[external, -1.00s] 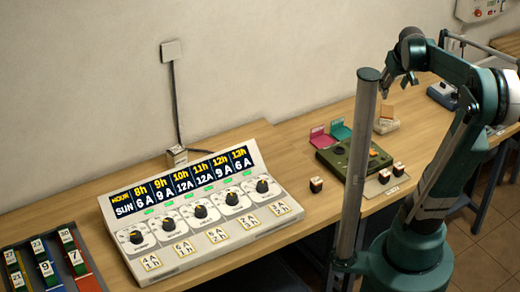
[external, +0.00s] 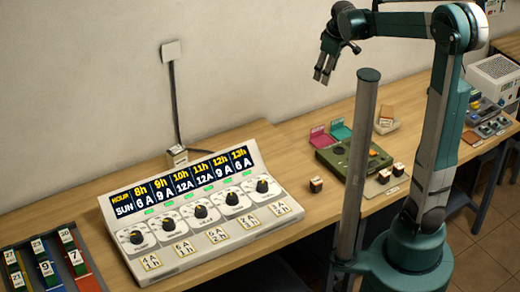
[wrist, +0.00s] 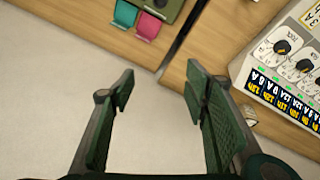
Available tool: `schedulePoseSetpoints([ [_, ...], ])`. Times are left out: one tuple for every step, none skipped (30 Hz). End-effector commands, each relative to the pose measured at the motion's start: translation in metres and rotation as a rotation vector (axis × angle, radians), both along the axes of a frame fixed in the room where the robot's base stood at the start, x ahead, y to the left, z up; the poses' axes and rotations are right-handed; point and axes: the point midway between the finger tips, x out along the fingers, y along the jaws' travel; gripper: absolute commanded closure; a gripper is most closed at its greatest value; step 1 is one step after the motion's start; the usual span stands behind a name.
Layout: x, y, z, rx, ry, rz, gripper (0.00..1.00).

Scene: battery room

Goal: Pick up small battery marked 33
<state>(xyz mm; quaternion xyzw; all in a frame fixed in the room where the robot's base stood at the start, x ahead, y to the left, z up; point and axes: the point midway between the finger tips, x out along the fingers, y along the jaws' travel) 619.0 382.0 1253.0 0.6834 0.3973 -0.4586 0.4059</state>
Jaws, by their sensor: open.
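Three small dark blocks with pale tops, which look like small batteries, sit on the bench in the external view. One (external: 316,184) stands alone right of the console. Two others, a left one (external: 383,177) and a right one (external: 398,169), sit on a pale labelled plate (external: 376,191). Their markings are too small to read, so I cannot tell which is 33. My gripper (external: 323,76) is open and empty, high above the back of the bench and far from the blocks. Its two spread fingers also show in the wrist view (wrist: 158,92), with no battery between them.
The sloped console (external: 200,215) with dials and a display fills the bench middle. A rack (external: 50,255) of numbered batteries is at left. A green device (external: 345,160) with pink and teal flaps stands right. A grey post (external: 355,170) rises in front.

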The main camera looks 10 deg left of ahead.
Motion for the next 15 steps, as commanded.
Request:
schedulePoseSetpoints([
  [0.002, 0.017, -0.004, -0.009, 0.004, 0.033, 0.54],
  [0.002, 0.025, -0.006, -0.014, 0.007, 0.053, 0.54],
  [0.002, 0.037, -0.009, -0.021, 0.01, 0.079, 0.54],
  [0.002, 0.045, -0.011, -0.027, 0.012, 0.1, 0.54],
  [0.003, 0.054, -0.014, -0.032, 0.014, 0.119, 0.54],
  [0.003, 0.066, -0.017, -0.039, 0.017, 0.146, 0.54],
  [0.002, 0.075, -0.02, -0.045, 0.019, 0.167, 0.54],
  [0.002, 0.083, -0.023, -0.051, 0.022, 0.186, 0.54],
  [0.001, 0.095, -0.026, -0.058, 0.024, 0.214, 0.54],
  [0.001, 0.104, -0.029, -0.063, 0.026, 0.233, 0.54],
  [0.0, 0.113, -0.032, -0.068, 0.028, 0.253, 0.54],
  [-0.001, 0.125, -0.036, -0.076, 0.031, 0.28, 0.54],
  [-0.002, 0.134, -0.039, -0.081, 0.034, 0.3, 0.54],
  [-0.003, 0.143, -0.043, -0.087, 0.035, 0.319, 0.54],
  [-0.006, 0.155, -0.047, -0.094, 0.038, 0.347, 0.54],
])
